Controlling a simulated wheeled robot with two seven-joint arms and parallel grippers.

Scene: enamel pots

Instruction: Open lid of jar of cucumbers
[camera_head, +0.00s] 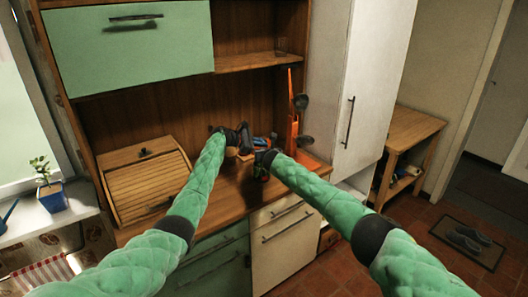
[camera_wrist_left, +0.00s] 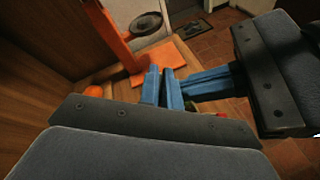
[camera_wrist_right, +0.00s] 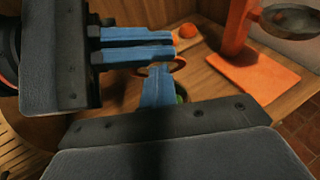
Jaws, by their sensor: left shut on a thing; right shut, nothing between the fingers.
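The jar of cucumbers (camera_wrist_right: 181,98) is mostly hidden behind the fingers in the right wrist view; a bit of green and an orange-brown ring (camera_wrist_right: 179,64) show there. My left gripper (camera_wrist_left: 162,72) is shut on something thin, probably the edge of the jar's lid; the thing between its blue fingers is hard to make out. My right gripper (camera_wrist_right: 160,70) is shut with nothing between its fingers, close below the left fingers, near the ring and the green. In the head view, both grippers are close together over the wooden counter (camera_head: 228,187), and they hide the jar.
An orange stand (camera_head: 291,125) with hanging dark pans is just right of the grippers. A round orange thing (camera_wrist_right: 187,30) lies on the counter near its base. A wooden bread box (camera_head: 147,180) stands at the left. The counter's front edge is close to my arms.

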